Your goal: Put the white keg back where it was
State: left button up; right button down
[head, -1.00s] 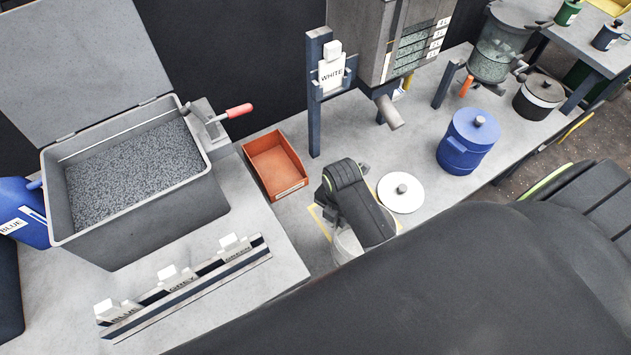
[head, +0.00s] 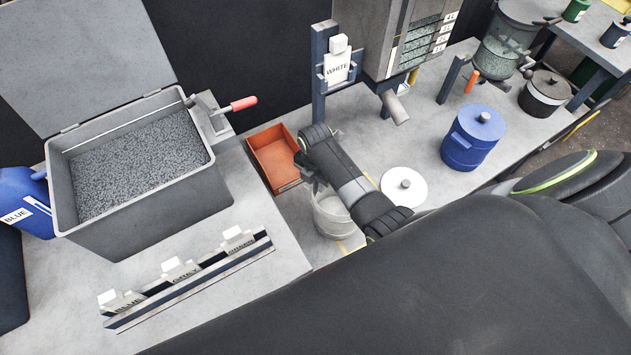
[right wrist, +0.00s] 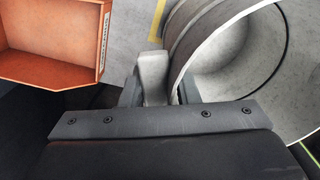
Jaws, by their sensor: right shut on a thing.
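The white keg (head: 332,216) stands lidless on or just above the bench, beside a yellow floor-marking line (head: 352,244); whether it touches the bench I cannot tell. My right gripper (head: 308,178) is at its left side, and the forearm hides part of its rim. In the right wrist view the keg (right wrist: 228,60) shows its open mouth and empty-looking inside. There my right gripper (right wrist: 154,88) is shut on a pale handle-like lug at the keg's side. The white lid (head: 404,190) with a grey knob lies apart on the bench. My left gripper is out of view.
An orange tray (head: 275,163) lies close left of my right gripper. A blue keg (head: 472,140) stands to the right. A post with a WHITE label (head: 337,70) and a dispenser spout (head: 395,108) rise behind. A grey bin (head: 140,215) of granules stands left.

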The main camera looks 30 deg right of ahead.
jog(key=shift+f, duration=0.35)
jog(key=c, duration=1.1)
grip_release()
jog(key=shift+f, duration=0.1)
notch_tip(320, 180, up, 12)
jog(key=shift+r+p, duration=0.1)
jog(key=shift+p, duration=0.5)
jog(key=shift+s, duration=0.1)
